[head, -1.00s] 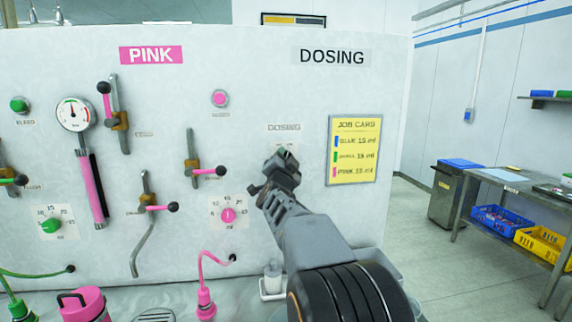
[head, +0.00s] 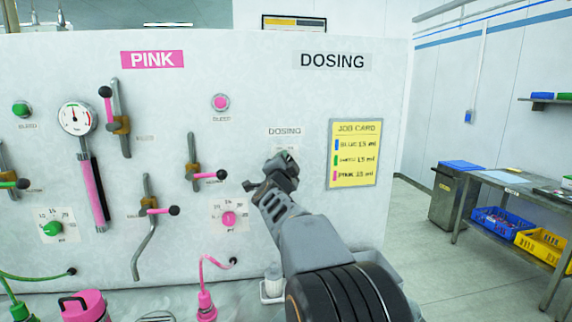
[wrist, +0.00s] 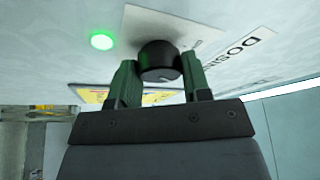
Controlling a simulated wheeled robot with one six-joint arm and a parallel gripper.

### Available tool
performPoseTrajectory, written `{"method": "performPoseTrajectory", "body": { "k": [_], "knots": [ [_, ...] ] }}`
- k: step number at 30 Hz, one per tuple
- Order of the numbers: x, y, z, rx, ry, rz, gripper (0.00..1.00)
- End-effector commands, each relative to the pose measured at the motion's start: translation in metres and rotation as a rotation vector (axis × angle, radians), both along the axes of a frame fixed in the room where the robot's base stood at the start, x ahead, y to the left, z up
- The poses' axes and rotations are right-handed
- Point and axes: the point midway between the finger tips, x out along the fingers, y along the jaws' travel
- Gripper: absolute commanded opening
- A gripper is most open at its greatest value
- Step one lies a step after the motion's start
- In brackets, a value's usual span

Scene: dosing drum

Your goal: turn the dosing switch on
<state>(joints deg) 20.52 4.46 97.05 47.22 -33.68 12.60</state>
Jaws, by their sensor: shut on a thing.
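The dosing switch is a round black knob (wrist: 158,62) on a pale plate (wrist: 175,28) on the panel, seen in the wrist view. My gripper (wrist: 158,78) has one finger on each side of the knob and is shut on it. A green lamp (wrist: 102,40) glows beside the knob. In the head view my gripper (head: 275,172) reaches the panel just below the small DOSING label (head: 285,131) and hides the knob. The pale plate's top edge shows above the gripper.
A yellow job card (head: 354,154) hangs just right of my gripper. Black-knobbed levers (head: 205,176) and a pink dial (head: 229,219) are on the panel to the left. A steel table (head: 500,180) with crates stands at the right, with open floor before it.

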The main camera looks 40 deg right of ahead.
Motion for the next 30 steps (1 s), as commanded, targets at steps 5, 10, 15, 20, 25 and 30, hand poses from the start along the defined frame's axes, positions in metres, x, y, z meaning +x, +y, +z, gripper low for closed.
{"method": "performPoseTrajectory", "body": {
  "k": [5, 10, 15, 20, 25, 30],
  "knots": [
    [0.0, 0.0, 0.001, 0.0, -0.002, 0.0, 0.58],
    [0.0, 0.0, 0.0, 0.0, -0.002, 0.0, 0.7],
    [0.0, 0.0, 0.0, 0.0, 0.0, -0.001, 0.7],
    [-0.007, 0.007, -0.003, 0.0, -0.002, 0.0, 0.7],
    [-0.029, 0.029, -0.009, -0.001, -0.003, 0.002, 0.7],
    [-0.053, 0.054, -0.016, -0.001, -0.003, 0.003, 0.7]
  ]
}}
